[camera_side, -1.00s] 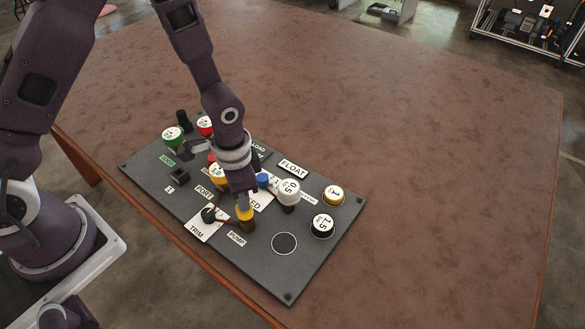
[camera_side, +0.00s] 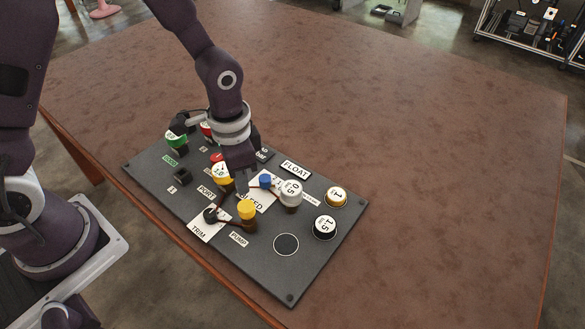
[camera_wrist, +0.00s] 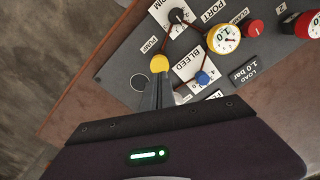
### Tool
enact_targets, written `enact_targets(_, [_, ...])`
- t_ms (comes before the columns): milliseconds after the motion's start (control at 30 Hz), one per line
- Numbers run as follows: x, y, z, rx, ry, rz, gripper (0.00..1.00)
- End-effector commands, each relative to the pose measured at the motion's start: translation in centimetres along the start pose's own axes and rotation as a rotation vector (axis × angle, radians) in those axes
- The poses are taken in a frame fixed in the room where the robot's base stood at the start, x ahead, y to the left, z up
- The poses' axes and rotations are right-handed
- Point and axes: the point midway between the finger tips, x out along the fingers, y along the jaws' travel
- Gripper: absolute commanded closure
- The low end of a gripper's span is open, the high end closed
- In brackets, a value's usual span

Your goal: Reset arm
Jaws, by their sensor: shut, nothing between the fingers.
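A dark grey control panel (camera_side: 320,244) lies on the table. It carries a yellow-topped PUMP knob (camera_side: 247,209), a black TRIM knob (camera_side: 211,214), a blue BLEED knob (camera_side: 265,181) and a yellow-rimmed gauge (camera_side: 222,173). My gripper (camera_side: 248,180) is shut and empty above the panel, behind the PUMP knob and apart from it. In the wrist view the closed fingers (camera_wrist: 160,88) point toward the yellow PUMP knob (camera_wrist: 159,63), with the blue knob (camera_wrist: 203,77) to their right.
Other round gauges stand on the panel: a white one (camera_side: 291,192), a yellow-rimmed one (camera_side: 336,196) and a black-rimmed one (camera_side: 325,227). A green-sided gauge (camera_side: 177,141) is at the far left. The brown table (camera_side: 440,160) is clear to the right and behind.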

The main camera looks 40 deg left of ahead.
Motion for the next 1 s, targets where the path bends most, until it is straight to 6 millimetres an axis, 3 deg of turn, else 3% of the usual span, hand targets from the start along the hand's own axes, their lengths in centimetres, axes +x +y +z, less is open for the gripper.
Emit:
enact_targets(67, [-1.7, -0.5, 0.1, -0.023, 0.022, -0.016, 1.0])
enact_targets(167, [-7.1, -1.5, 1.2, -0.098, 0.092, -0.063, 1.0])
enact_targets(300, [-15.5, -1.7, 5.7, -0.258, 0.224, -0.12, 1.0])
enact_targets(433, [-20.2, -0.4, 10.7, -0.389, 0.345, -0.138, 1.0])
enact_targets(500, [-21.5, 0.5, 12.9, -0.442, 0.398, -0.137, 1.0])
enact_targets(633, [-22.4, 1.7, 15.3, -0.497, 0.462, -0.13, 1.0])
enact_targets(1000, [-22.4, 1.8, 15.5, -0.5, 0.465, -0.13, 1.0])
